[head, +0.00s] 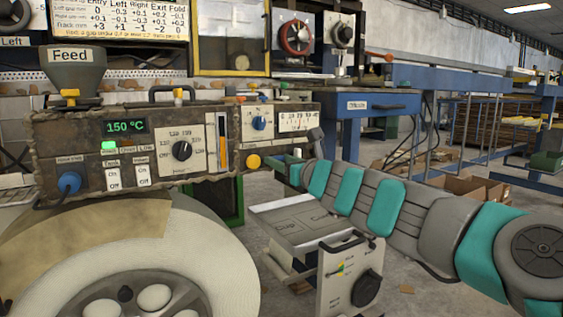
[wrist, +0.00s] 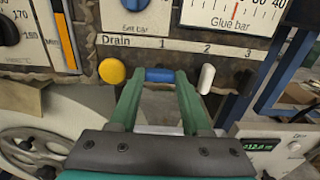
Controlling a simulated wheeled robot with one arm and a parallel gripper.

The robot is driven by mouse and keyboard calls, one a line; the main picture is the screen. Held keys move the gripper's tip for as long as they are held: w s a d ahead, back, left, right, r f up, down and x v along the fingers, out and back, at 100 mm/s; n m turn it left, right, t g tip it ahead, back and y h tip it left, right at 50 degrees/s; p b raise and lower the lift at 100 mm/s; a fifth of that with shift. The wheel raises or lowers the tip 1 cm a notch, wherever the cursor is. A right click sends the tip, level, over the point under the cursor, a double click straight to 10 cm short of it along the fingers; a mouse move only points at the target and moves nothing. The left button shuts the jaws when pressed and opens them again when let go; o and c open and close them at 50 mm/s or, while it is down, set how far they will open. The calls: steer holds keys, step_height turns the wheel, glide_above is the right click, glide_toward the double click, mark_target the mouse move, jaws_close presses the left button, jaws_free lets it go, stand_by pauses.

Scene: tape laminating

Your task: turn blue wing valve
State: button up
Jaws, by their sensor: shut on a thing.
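The blue wing valve (wrist: 160,75) is in the upper middle of the wrist view, under the "Drain" label. Its wing lies level, across the picture. My gripper (wrist: 160,84) has green fingers, one at each end of the blue wing, and is shut on it. In the head view my gripper (head: 284,164) is at the lower right of the control panel, and the blue valve cannot be made out there.
A yellow knob (wrist: 112,71) is close on the left of the blue valve and a white upright valve (wrist: 206,78) close on the right. A blue knob (head: 259,123) sits above on the panel. A large pale roll (head: 200,255) stands in front at left.

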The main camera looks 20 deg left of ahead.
jaws_close()
steer(key=shift+n, duration=0.3)
steer(key=n+b, duration=0.9)
steer(key=n, duration=0.8)
steer(key=shift+f, duration=0.2)
steer(key=shift+n, duration=0.3)
